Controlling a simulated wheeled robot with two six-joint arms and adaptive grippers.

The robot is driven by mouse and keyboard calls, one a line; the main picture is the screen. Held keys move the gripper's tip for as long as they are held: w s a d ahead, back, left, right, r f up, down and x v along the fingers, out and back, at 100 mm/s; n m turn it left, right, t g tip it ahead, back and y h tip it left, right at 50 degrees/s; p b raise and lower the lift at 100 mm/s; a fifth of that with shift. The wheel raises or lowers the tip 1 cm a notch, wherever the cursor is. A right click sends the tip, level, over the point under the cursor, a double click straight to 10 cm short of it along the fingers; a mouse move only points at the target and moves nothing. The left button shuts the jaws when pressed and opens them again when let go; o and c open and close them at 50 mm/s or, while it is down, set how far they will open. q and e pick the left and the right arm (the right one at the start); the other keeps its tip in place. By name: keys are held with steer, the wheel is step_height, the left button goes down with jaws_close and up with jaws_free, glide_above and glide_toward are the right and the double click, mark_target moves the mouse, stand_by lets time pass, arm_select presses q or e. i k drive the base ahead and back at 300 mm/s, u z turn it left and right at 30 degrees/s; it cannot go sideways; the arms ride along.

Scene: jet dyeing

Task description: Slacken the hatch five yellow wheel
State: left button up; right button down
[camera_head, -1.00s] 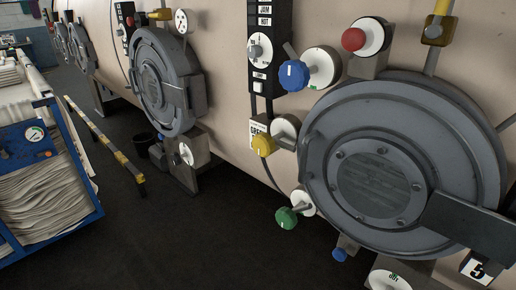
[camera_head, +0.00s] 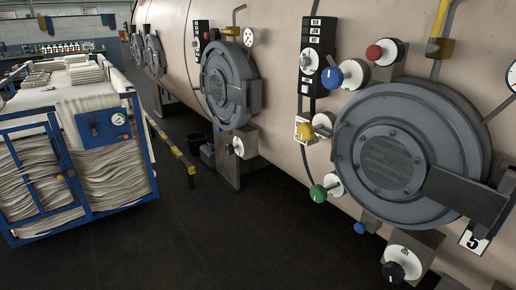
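The hatch with the number 5 plate (camera_head: 473,241) is a large round grey door (camera_head: 410,150) at the right of the head view, and it looks closed. The yellow wheel (camera_head: 305,131) is a small knob at the left of this hatch, in front of a white dial disc (camera_head: 323,123). A blue knob (camera_head: 332,77) is above it and a green knob (camera_head: 318,193) is below it. Neither of my grippers shows in the view.
A red button (camera_head: 374,52) sits above the hatch, and a black knob (camera_head: 393,271) below it. Another round hatch (camera_head: 230,85) is further left. A blue cart with stacked cloth (camera_head: 110,165) stands at the left. A yellow-black rail (camera_head: 170,143) lies between; dark floor (camera_head: 210,230) is clear in front.

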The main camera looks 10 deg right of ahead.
mark_target(305, 131)
steer(key=u, duration=0.3)
steer(key=k, duration=0.3)
steer(key=z, duration=1.1)
steer(key=i, duration=0.65)
steer(key=z, duration=0.3)
